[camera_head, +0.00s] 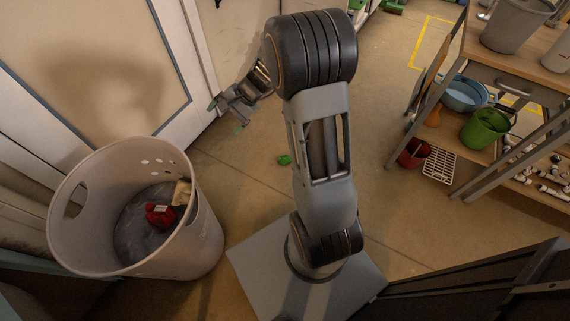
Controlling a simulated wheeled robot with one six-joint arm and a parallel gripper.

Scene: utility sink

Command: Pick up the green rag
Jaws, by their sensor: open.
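A small green thing, which looks like the green rag (284,160), lies on the brown floor just left of my upright arm. It is small in the picture, and I cannot make out its folds. My gripper (226,116) is up and to the left of it, near the white door. Its two green-tipped fingers are spread apart with nothing between them. It is clear of the rag.
A large beige bin (205,232) with a red item (160,216) inside stands at the left. A wooden workbench (500,66) at the right holds buckets, with a green bucket (485,128) on its lower shelf. Open floor lies between them.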

